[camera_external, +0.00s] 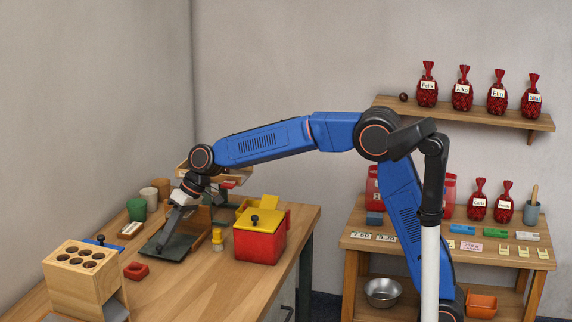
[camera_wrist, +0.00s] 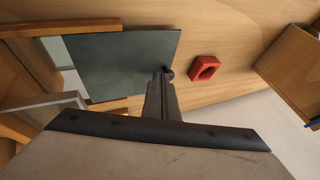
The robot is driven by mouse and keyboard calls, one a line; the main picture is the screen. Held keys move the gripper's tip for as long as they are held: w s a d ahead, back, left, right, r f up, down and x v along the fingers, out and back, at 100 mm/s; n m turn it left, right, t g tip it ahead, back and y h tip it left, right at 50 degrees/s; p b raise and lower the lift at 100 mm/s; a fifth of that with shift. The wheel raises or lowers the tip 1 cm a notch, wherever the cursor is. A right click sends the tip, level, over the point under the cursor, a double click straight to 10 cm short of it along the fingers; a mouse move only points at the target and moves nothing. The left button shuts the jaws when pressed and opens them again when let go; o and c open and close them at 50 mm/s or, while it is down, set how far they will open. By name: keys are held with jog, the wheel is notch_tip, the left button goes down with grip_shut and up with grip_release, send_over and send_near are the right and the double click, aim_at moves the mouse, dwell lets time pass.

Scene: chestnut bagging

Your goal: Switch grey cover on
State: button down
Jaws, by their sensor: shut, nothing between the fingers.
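The grey cover (camera_external: 180,246) is a flat dark grey plate at the left of the workbench; it fills the upper left of the wrist view (camera_wrist: 115,62). My gripper (camera_external: 162,244) is shut and empty, low over the cover. The wooden frame (camera_wrist: 40,62) shows past the cover's left edge. How the cover rests on what is below it is partly hidden.
A red square ring (camera_external: 136,270) and a wooden block with holes (camera_external: 82,270) are near the cover. A red box with a yellow lid (camera_external: 259,242) and a yellow brush (camera_external: 217,242) stand to the right. The front of the bench is clear.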

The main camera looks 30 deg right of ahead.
jog(key=s+a, duration=0.4)
jog(key=shift+s+a, duration=0.1)
jog(key=v, duration=1)
dwell(0.7)
